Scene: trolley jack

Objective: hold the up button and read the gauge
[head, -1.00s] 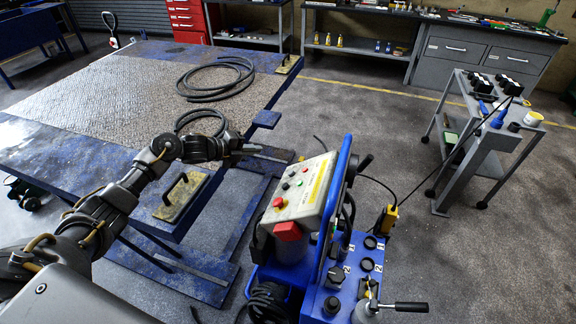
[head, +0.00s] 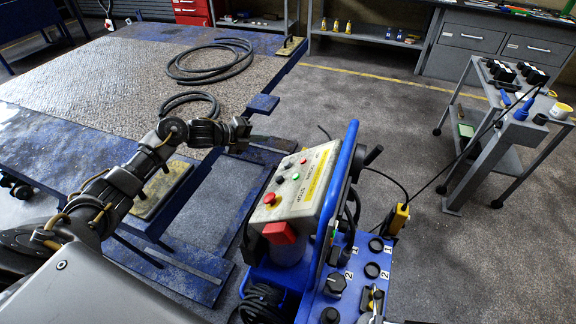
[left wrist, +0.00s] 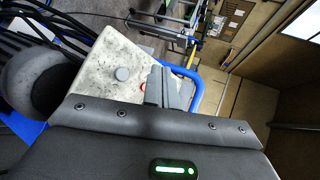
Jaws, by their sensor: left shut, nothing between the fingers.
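The pale control box (head: 312,198) tops the blue pump unit (head: 343,268). Its sloped face carries several small buttons and a red mushroom button (head: 270,198); the labels are too small to read surely, so I cannot tell which is the up button. My left gripper (head: 243,130) is shut and empty, up and left of the box, apart from it in the head view. I cannot make out a gauge. My right gripper is out of view.
A blue lift platform (head: 100,165) with coiled hose (head: 212,65) fills the left. A grey trolley (head: 480,150) stands right. A yellow pendant (head: 397,218) hangs on a cable beside the pump unit. Open floor lies between the unit and the back benches.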

